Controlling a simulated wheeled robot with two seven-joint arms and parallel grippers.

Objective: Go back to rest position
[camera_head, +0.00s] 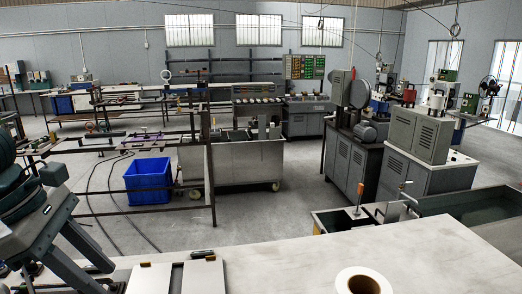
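Neither of my grippers can be made out in the head view. The pale worktable (290,262) fills the lower edge of the picture. A white roll (366,281) with a brown core stands at its front edge, cut off by the frame. To its left two flat white plates (201,276) lie side by side with small dark clips at their far edges, also cut off below.
A dark grey-green structure (60,215) with angled legs stands close on the left; its nature is unclear. Metal troughs (468,209) lie past the table on the right. Beyond are a blue bin (148,181), a wheeled grey tank (245,165), grey machines (425,135) and open floor.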

